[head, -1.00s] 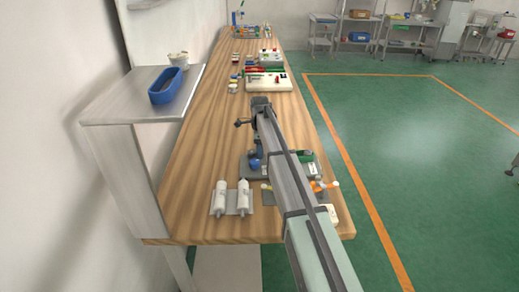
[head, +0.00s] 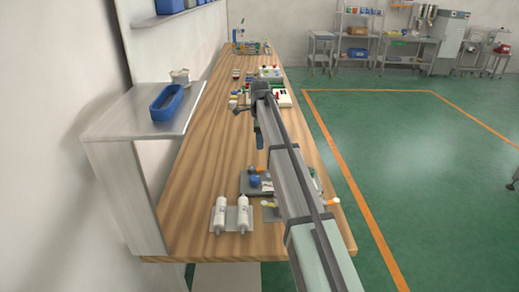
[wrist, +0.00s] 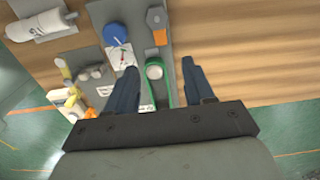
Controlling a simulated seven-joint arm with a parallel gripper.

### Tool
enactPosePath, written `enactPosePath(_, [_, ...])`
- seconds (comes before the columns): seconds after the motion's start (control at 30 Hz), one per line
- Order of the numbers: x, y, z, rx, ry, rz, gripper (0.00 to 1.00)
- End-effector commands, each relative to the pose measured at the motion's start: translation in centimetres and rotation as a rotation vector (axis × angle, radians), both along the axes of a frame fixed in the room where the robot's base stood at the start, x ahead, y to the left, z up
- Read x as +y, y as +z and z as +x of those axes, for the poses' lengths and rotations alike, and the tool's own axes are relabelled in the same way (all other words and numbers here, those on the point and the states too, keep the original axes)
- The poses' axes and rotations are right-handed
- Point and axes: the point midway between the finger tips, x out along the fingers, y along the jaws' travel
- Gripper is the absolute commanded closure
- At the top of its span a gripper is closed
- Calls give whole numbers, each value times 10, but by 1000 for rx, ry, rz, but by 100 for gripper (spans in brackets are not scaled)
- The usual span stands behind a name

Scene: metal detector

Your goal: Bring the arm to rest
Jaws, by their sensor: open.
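My gripper (wrist: 160,85) shows in the wrist view with its two dark blue fingers spread apart and nothing held between them. Below it in that view lies a grey board (wrist: 148,20) with a blue round part (wrist: 114,34), a green part with a white ring (wrist: 154,71) and an orange-tipped grey part (wrist: 157,24). In the head view my gripper (head: 258,140) hangs above the wooden bench (head: 205,165), pointing down. The near board (head: 247,185) is partly hidden behind my arm.
Two white cylinders (head: 231,214) lie on a grey plate near the bench's front edge. A metal shelf (head: 130,120) at left holds a blue bin (head: 166,102). Several boards with small parts (head: 284,97) stand farther back. Green floor (head: 420,150) is clear at right.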

Motion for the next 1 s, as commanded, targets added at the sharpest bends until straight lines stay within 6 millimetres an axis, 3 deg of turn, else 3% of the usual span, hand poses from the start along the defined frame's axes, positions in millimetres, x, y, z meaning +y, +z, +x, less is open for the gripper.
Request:
enactPosePath(0.23, [0,14,0,1,0,0,47])
enactPosePath(0.57, [-1,13,0,0,0,0,47])
enactPosePath(0.67, [-12,10,5,-5,1,0,47])
enactPosePath(0.77, [-42,0,17,-19,6,1,47])
enactPosePath(0.87, [-87,-16,34,-41,17,1,47])
enactPosePath(1.0, [-163,-40,54,-79,40,-4,47])
